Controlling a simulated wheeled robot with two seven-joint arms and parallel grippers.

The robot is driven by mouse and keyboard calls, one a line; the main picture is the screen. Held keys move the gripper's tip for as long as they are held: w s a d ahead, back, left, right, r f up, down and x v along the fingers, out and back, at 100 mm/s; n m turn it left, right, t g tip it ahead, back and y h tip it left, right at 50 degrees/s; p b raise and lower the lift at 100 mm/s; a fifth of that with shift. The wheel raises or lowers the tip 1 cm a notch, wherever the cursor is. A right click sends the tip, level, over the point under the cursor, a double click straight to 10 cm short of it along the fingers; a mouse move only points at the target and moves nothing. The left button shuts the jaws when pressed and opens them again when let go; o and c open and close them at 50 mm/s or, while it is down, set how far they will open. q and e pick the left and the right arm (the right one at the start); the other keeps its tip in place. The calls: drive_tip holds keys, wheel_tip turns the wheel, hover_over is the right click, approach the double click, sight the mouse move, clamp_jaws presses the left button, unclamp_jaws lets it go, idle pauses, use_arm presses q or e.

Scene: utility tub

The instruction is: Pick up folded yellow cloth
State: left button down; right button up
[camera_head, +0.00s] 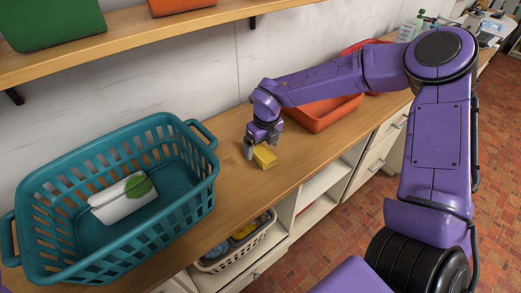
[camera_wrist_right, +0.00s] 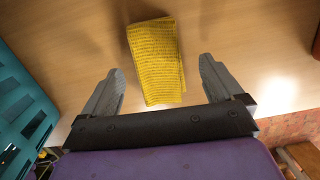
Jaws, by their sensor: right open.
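The folded yellow cloth (camera_head: 265,155) lies flat on the wooden counter, right of the teal basket. My right gripper (camera_head: 263,147) is directly over it, pointing down. In the right wrist view the cloth (camera_wrist_right: 156,60) lies between and beyond the two open fingers of the right gripper (camera_wrist_right: 160,88), nearer the left finger. The fingers do not visibly grip it, and the gap between them is wider than the cloth. In the head view the gripper hides part of the cloth. My left gripper is not in view.
A teal basket (camera_head: 186,133) holding a white and green cloth (camera_head: 122,199) stands at the left. A red tub (camera_head: 330,116) is behind my right arm. A shelf (camera_head: 130,37) runs above. A cream basket (camera_head: 232,259) sits below the counter (camera_head: 240,187), whose front is clear near the cloth.

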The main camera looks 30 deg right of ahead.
sight(261, 146)
drive_tip(key=shift+w+f, duration=0.2)
drive_tip(key=shift+f, duration=0.8)
drive_tip(key=shift+a, duration=0.1)
drive_tip(key=c, duration=1)
wheel_tip(261, 146, up, 10)
drive_tip(key=shift+r+b, duration=0.1)
drive_tip(key=shift+b, duration=0.3)
drive_tip(key=shift+c, duration=0.3)
